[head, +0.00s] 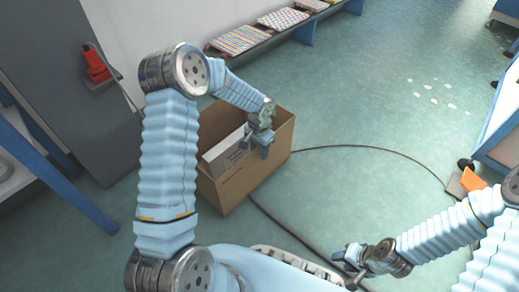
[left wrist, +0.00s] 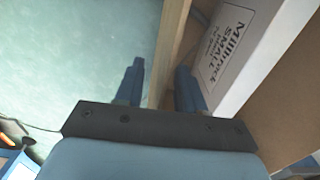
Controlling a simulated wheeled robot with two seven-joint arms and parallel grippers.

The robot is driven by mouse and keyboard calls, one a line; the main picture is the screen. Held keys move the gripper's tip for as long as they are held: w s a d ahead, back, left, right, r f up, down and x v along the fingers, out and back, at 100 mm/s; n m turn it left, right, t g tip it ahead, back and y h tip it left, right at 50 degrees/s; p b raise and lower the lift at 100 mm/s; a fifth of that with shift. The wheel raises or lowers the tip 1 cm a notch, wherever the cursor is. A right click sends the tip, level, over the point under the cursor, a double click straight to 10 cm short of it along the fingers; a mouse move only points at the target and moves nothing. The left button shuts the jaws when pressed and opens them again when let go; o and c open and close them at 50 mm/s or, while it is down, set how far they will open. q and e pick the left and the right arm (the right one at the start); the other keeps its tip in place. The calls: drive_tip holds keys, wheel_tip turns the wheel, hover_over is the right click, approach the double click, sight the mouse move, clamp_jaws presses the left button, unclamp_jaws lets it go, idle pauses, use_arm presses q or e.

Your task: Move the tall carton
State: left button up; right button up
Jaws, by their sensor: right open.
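The tall carton (head: 236,188) is an open-topped brown cardboard box standing on the green floor. A white box (head: 224,155) with printed text sits inside it, and it also shows in the left wrist view (left wrist: 245,45). My left gripper (head: 267,148) is at the carton's right wall, pointing down. In the left wrist view its two fingers are apart, one on each side of the carton's wall (left wrist: 168,55), with a gap showing. My right gripper (head: 350,260) is open and empty, low at the bottom right, away from the carton.
A dark cable (head: 360,147) runs over the floor right of the carton. A low bench with striped cushions (head: 238,40) stands behind, along the wall. A grey cabinet (head: 70,100) and blue frame (head: 60,160) are at left.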

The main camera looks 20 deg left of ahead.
use_arm(q)
wheel_tip(320, 180, up, 14)
drive_tip(key=p, duration=0.3)
drive_tip(key=shift+f, duration=0.1)
idle(0.6)
